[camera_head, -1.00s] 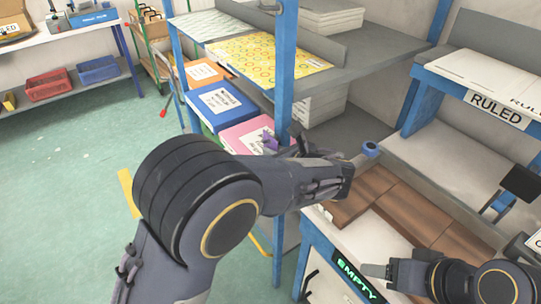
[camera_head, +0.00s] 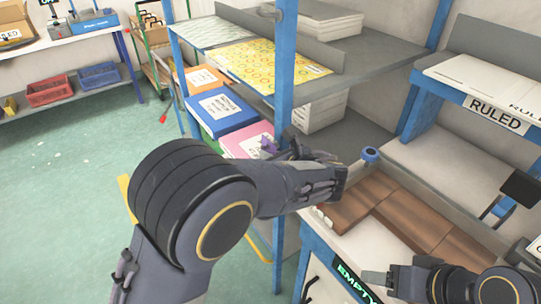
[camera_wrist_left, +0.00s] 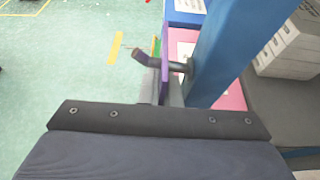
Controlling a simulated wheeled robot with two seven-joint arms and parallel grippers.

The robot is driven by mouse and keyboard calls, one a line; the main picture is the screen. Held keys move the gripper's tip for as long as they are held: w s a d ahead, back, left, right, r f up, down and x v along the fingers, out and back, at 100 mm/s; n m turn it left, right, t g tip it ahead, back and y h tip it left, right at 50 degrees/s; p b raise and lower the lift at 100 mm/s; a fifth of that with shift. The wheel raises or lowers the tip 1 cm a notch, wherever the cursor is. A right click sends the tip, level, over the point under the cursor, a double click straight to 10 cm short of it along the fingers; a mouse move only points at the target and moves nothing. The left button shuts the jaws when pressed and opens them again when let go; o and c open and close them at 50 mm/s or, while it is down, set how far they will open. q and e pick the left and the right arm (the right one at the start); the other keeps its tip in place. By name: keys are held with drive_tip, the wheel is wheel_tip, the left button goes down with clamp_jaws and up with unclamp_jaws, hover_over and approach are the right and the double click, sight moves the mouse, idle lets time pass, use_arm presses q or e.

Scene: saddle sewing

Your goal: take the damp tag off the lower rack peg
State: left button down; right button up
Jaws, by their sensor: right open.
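The damp tag is a thin purple piece (camera_head: 268,146), partly hidden behind my left arm in the head view. In the left wrist view the tag (camera_wrist_left: 164,85) is nearly edge-on, with the lower rack peg (camera_wrist_left: 150,60) running through it. The peg is dark with a bent-up tip and sticks out from the blue post (camera_wrist_left: 232,55). My left gripper (camera_wrist_left: 164,90) has a grey finger close on each side of the tag, below the peg, and looks shut on it. My right gripper (camera_head: 375,277) is open and empty at the lower right.
An upper peg (camera_head: 268,10) sits higher on the blue post (camera_head: 286,75). Shelves with yellow patterned sheets (camera_head: 265,65) and labelled boxes stand behind. A bench with brown pieces (camera_head: 410,220) and a RULED stand (camera_head: 493,113) is at right. Green floor lies open at left.

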use_arm(q)
drive_tip(key=shift+s+a+r, duration=0.1)
drive_tip(key=shift+a+r, duration=0.05)
drive_tip(key=shift+s+a+r, duration=0.1)
drive_tip(key=shift+s+a, duration=0.1)
drive_tip(key=shift+a, duration=0.1)
idle(0.3)
drive_tip(key=shift+s+a, duration=0.1)
drive_tip(key=shift+a, duration=0.05)
drive_tip(key=shift+s+a+r, duration=0.15)
drive_tip(key=shift+s+a, duration=0.3)
drive_tip(key=shift+a, duration=0.15)
drive_tip(key=s+a, duration=0.3)
drive_tip(key=a, duration=0.2)
drive_tip(key=shift+s+r, duration=0.15)
drive_tip(key=shift+s, duration=0.15)
idle(0.9)
